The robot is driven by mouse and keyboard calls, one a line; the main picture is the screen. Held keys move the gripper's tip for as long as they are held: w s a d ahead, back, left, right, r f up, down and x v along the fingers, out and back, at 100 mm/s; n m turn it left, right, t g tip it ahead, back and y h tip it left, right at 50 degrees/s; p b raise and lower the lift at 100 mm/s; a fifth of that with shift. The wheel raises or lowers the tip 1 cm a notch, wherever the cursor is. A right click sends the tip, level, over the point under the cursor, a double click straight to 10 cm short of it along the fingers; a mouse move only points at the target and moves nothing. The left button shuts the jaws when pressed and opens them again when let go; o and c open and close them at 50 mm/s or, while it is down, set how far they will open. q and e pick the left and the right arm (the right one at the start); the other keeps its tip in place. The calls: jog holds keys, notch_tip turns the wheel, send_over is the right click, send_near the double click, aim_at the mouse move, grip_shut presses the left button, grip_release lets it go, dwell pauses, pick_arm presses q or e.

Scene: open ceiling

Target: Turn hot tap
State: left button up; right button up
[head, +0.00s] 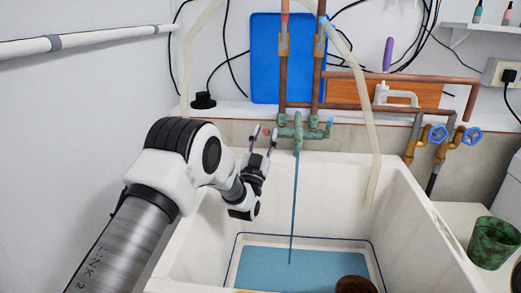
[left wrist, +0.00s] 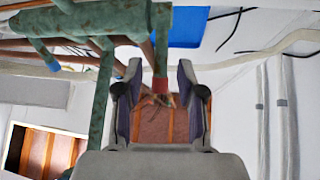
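A green, weathered mixer tap (head: 298,132) sits on the wall above the white sink. Its red-marked hot handle (head: 266,132) is at the left end; the blue-marked cold handle (head: 329,121) is at the right. A thin blue stream of water (head: 293,200) falls from the spout. My left gripper (head: 264,133) is at the hot handle with its fingers apart. In the left wrist view, the red handle end (left wrist: 160,88) shows between the two open fingers, with gaps on both sides. My right gripper is out of view.
The white sink (head: 408,215) holds blue water (head: 275,270) and a brown round object (head: 355,285). A pale hose (head: 362,110) hangs right of the tap. Blue-handled valves (head: 438,133) and a green cup (head: 493,243) are at the right.

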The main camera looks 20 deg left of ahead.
pick_arm(q)
jog(key=v, duration=1)
jog(key=shift+s+f, duration=0.2)
jog(key=shift+s, duration=0.15)
